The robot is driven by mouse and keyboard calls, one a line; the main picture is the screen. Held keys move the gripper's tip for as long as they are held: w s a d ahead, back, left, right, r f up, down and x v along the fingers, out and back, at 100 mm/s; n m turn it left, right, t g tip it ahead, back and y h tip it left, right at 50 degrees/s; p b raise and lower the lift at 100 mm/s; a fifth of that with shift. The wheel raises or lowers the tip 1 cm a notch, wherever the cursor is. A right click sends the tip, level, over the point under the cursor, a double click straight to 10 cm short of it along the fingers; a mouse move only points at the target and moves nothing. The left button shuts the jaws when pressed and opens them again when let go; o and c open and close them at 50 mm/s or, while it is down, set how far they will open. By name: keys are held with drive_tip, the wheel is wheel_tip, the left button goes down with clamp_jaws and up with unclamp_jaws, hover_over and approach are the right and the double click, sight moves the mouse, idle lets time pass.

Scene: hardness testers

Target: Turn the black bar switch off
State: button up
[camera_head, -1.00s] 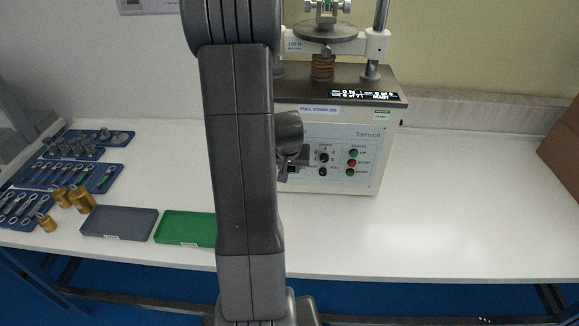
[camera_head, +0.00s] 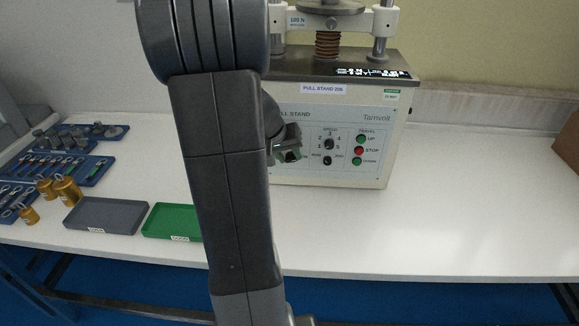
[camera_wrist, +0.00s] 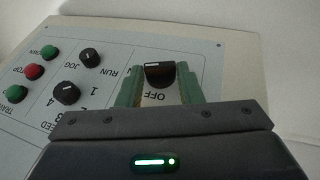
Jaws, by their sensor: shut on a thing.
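The black bar switch (camera_wrist: 158,77) shows in the wrist view, with a thin pale line across its top. The printed word OFF reads upside down beside it, on the side toward my wrist. My gripper (camera_wrist: 159,80) is shut on the switch, with one pale green finger on each side of it. In the head view my gripper (camera_head: 288,152) is at the left part of the pull stand's front panel (camera_head: 310,170). There my arm and gripper hide the switch.
The pull stand (camera_head: 372,92) carries a speed knob (camera_head: 329,144), a run/jog knob (camera_head: 327,161) and travel buttons (camera_head: 360,150) close to my gripper. A green tray (camera_head: 172,222) and a grey tray (camera_head: 105,216) lie left. The table's right side is clear.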

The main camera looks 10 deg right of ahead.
drive_tip(key=h+b, duration=0.1)
drive_tip(key=b, duration=0.2)
drive_tip(key=f+h+b, duration=0.1)
drive_tip(key=b, duration=0.2)
drive_tip(key=shift+w+a+n+h, duration=0.2)
drive_tip(key=shift+a+n+h, duration=0.2)
drive_tip(key=h+b, duration=0.1)
drive_tip(key=b, duration=0.1)
drive_tip(key=h+b, duration=0.1)
drive_tip(key=b, duration=0.1)
drive_tip(key=f+n+g+h+b, duration=0.1)
drive_tip(key=h+b, duration=0.1)
drive_tip(key=shift+a, duration=0.35)
drive_tip(key=shift+w+a+f+n+h+b, duration=0.15)
drive_tip(key=shift+n+h+b, duration=0.2)
drive_tip(key=shift+h+b, duration=0.8)
drive_tip(key=shift+s+f+n+h+b, duration=0.1)
drive_tip(key=shift+n+h+b, duration=0.2)
drive_tip(key=shift+h+b, duration=0.85)
drive_tip(key=shift+w+a+f+n+h+b, duration=0.15)
drive_tip(key=shift+n+h+b, duration=0.2)
drive_tip(key=shift+h+b, duration=0.8)
drive_tip(key=shift+s+d, duration=0.1)
drive_tip(key=o, duration=1)
